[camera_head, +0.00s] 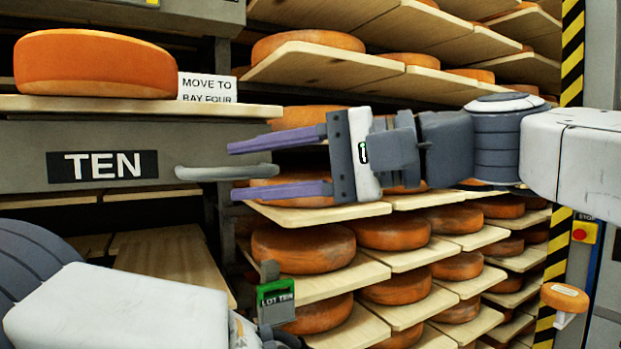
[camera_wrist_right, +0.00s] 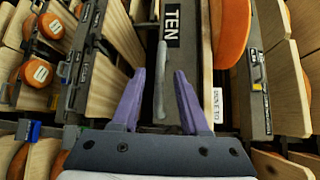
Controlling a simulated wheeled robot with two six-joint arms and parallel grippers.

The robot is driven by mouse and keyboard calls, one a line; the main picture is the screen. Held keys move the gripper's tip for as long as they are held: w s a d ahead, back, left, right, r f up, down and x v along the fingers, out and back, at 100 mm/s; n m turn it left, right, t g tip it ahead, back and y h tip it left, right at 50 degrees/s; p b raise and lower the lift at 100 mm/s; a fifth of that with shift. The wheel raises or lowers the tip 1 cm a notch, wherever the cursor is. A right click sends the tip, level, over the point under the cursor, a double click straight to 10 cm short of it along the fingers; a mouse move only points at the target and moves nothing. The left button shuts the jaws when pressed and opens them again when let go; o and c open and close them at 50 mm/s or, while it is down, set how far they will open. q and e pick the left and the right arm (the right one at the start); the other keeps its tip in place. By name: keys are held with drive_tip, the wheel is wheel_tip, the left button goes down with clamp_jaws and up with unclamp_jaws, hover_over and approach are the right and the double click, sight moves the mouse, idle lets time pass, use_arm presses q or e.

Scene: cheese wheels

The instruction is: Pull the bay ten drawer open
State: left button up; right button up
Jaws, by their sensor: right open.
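The bay ten drawer (camera_head: 30,160) has a grey front with a black TEN plate (camera_head: 109,166) and is at the left of the head view. A cheese wheel (camera_head: 95,65) stands on the board above that front. Its grey bar handle (camera_head: 205,173) sticks out to the right. My right gripper (camera_head: 230,170) is open, its two purple fingers pointing left, one above and one below the handle. In the right wrist view the handle (camera_wrist_right: 161,80) lies between the spread fingers (camera_wrist_right: 160,73), with no clear contact. My left arm shows at lower left; its gripper is not visible.
A green LOT TEN tag (camera_head: 277,300) is at bottom centre. Racks of cheese wheels (camera_head: 303,248) fill the background. A striped post (camera_head: 571,50) and a red stop button (camera_head: 579,234) are at right.

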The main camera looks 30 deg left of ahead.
drive_tip(key=b+v, duration=0.1)
drive_tip(key=v, duration=0.6)
drive_tip(key=shift+d, duration=0.3)
drive_tip(key=shift+w, duration=0.2)
